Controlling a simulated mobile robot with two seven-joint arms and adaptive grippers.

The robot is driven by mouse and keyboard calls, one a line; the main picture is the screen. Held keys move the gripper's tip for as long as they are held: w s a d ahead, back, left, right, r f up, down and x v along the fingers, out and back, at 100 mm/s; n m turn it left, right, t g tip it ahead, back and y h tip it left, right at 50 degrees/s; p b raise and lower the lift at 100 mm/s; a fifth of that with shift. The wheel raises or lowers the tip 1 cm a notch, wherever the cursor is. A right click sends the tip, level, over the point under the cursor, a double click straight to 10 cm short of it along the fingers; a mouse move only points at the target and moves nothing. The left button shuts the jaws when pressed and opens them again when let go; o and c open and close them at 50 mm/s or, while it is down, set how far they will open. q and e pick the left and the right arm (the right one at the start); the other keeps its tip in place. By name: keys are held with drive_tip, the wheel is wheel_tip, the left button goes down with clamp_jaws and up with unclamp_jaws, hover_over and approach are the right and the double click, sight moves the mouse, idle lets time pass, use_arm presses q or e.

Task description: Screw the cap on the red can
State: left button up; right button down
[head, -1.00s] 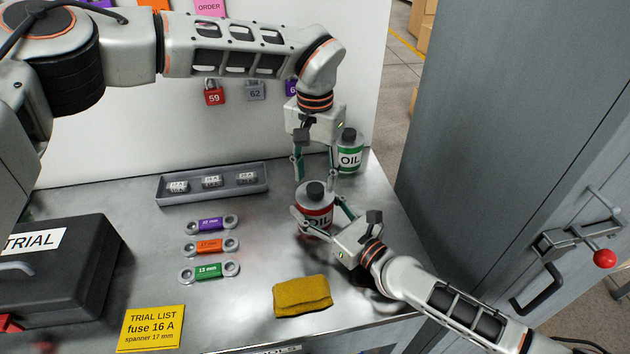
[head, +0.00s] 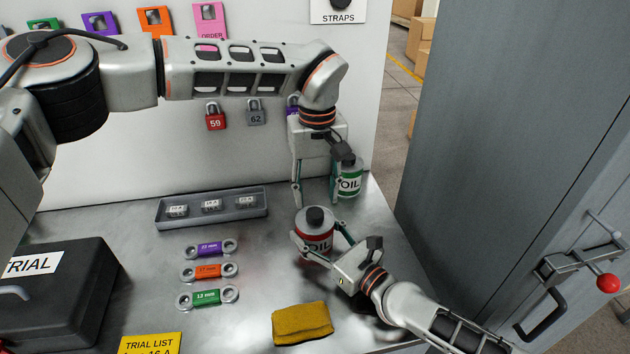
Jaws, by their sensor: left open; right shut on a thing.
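The red can (head: 317,243) stands upright on the metal bench and reads OIL. A black cap (head: 315,216) sits on its top; I cannot tell how tight it is. My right gripper (head: 322,240) is shut around the red can from the front right. My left gripper (head: 316,203) points down above and behind the red can, its fingers spread and empty, apart from the cap. A green OIL can (head: 349,181) with a black top stands behind, partly hidden by my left gripper.
A grey tray with fuses (head: 262,206) lies at the back. Purple, orange and green spanners (head: 208,272) lie left of the red can. A yellow cloth (head: 302,323) is in front, a black case (head: 75,290) at left. A grey cabinet (head: 480,130) stands at right.

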use_arm(q)
drive_tip(key=n, duration=0.5)
drive_tip(key=shift+r+n, duration=0.2)
drive_tip(key=shift+n, duration=0.2)
drive_tip(key=n, duration=0.3)
drive_tip(key=shift+d+r, duration=0.1)
drive_tip(key=shift+r, duration=0.05)
drive_tip(key=n, duration=0.4)
drive_tip(key=shift+r, duration=0.15)
drive_tip(key=n, duration=0.5)
drive_tip(key=shift+r, duration=0.2)
drive_tip(key=n, duration=0.6)
drive_tip(key=shift+r, duration=0.2)
drive_tip(key=n, duration=0.3)
drive_tip(key=shift+r+n, duration=0.15)
drive_tip(key=shift+n, duration=0.15)
drive_tip(key=n, duration=0.3)
drive_tip(key=shift+w+r, duration=0.1)
drive_tip(key=shift+r, duration=0.05)
drive_tip(key=n, duration=0.5)
drive_tip(key=shift+a+r, duration=0.2)
drive_tip(key=shift+a, duration=0.05)
